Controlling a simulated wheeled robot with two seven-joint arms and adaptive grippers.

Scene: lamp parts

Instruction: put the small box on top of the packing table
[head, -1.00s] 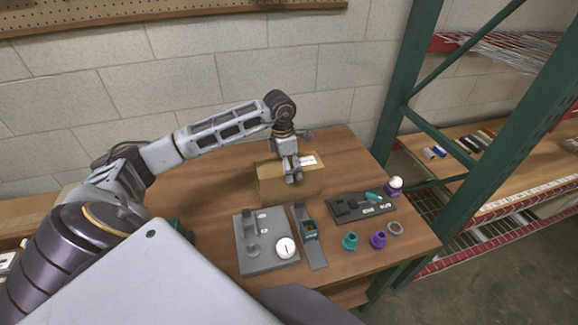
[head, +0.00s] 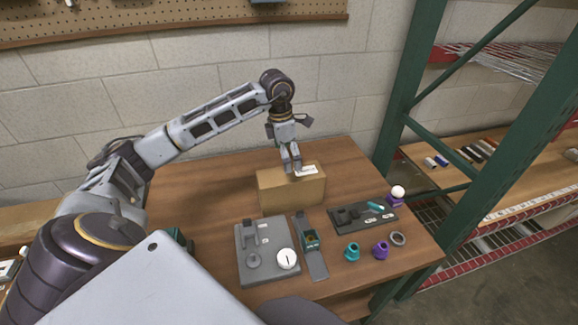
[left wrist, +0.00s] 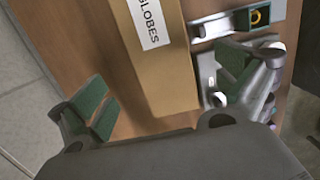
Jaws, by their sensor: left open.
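A brown cardboard box (head: 290,192) sits flat at the back of the wooden table (head: 205,205). It has a white label on top, which reads "GLOBES" in the left wrist view, where the box (left wrist: 165,75) also shows. My left gripper (head: 291,168) points down at the top of the box, close to its label. Its fingers are spread apart, one on each side of the box in the left wrist view, with nothing held. I cannot tell whether a fingertip touches the box. My right gripper is not in view.
A grey fixture with a white disc (head: 287,259), a dark narrow holder (head: 311,248) and a black tray (head: 362,215) stand in front of the box. Teal (head: 352,252) and purple (head: 380,250) parts lie near the right edge. A green rack post (head: 410,95) rises beyond the table.

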